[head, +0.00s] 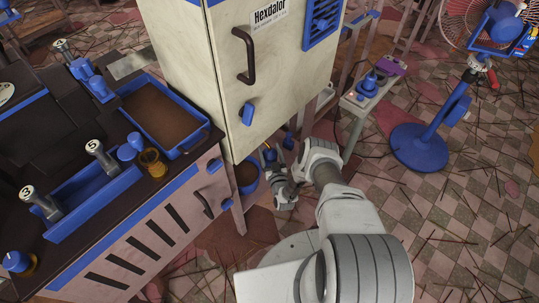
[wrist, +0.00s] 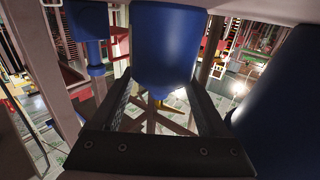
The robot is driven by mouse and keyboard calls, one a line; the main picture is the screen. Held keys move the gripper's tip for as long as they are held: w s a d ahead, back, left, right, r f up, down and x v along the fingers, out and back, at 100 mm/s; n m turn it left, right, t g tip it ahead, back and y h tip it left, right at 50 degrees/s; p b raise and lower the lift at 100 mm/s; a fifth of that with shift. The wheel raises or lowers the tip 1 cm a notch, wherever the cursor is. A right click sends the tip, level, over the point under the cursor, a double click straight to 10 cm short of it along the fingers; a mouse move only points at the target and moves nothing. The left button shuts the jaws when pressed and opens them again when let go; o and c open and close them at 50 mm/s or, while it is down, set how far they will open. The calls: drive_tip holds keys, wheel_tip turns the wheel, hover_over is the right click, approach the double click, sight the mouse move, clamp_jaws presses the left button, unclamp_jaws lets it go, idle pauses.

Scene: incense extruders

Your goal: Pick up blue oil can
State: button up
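The blue oil can appears to be the small blue thing with an orange-yellow tip (head: 269,154) beside the tall cabinet's lower front in the head view. My gripper (head: 279,168) is right by it, partly hidden by my arm. In the wrist view a large rounded blue body (wrist: 168,45) fills the upper middle, with a small yellow part below it. The two dark fingers of my gripper (wrist: 160,85) stand wide apart on either side of its lower end. I cannot tell whether they touch it.
The tall cream cabinet (head: 180,50) is close on the left, beside the counter with blue trays (head: 185,145). A narrow stand (head: 375,97) with another blue device (head: 366,85) is behind my arm. A blue-based fan (head: 420,148) stands right. The tiled floor at right has scattered sticks.

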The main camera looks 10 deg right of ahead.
drive_tip(key=c, duration=1)
drive_tip(key=shift+r, duration=0.1)
